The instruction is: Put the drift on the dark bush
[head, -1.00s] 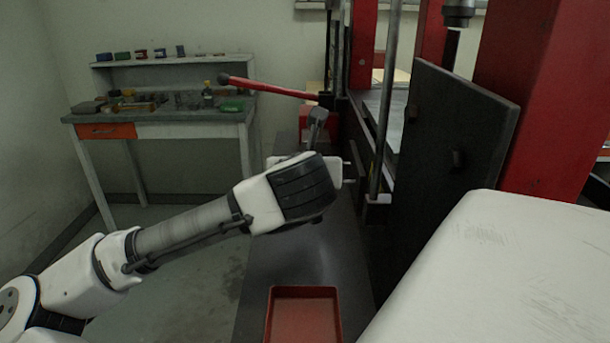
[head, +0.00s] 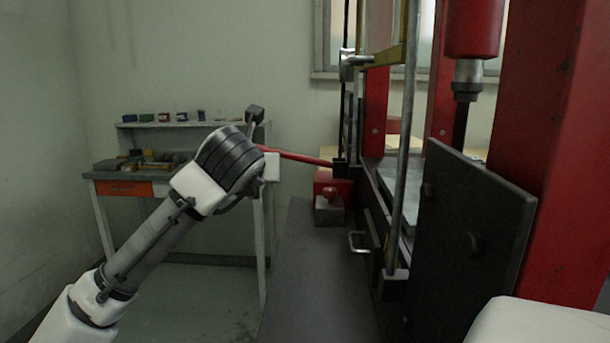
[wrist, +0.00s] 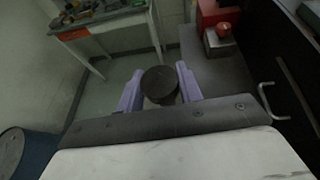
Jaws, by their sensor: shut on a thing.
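My gripper (wrist: 160,75) has its two pale lilac fingers on either side of a dark round piece, which I take to be the drift (wrist: 160,82). The drift shows in the wrist view as a dark, nearly round end face between the fingers, with a lighter part below it. In the head view my wrist is raised left of the press, in front of the workbench. The fingers and the held piece cannot be made out there. I cannot pick out the dark bush in either view.
The red press stands at right with its ram (head: 468,80), upright rod and dark plate (head: 465,235). A red lever (head: 305,158) and red-topped block (head: 330,195) stand behind my wrist. A workbench (head: 125,172) is at back left. A blue drum (wrist: 12,150) shows lower left.

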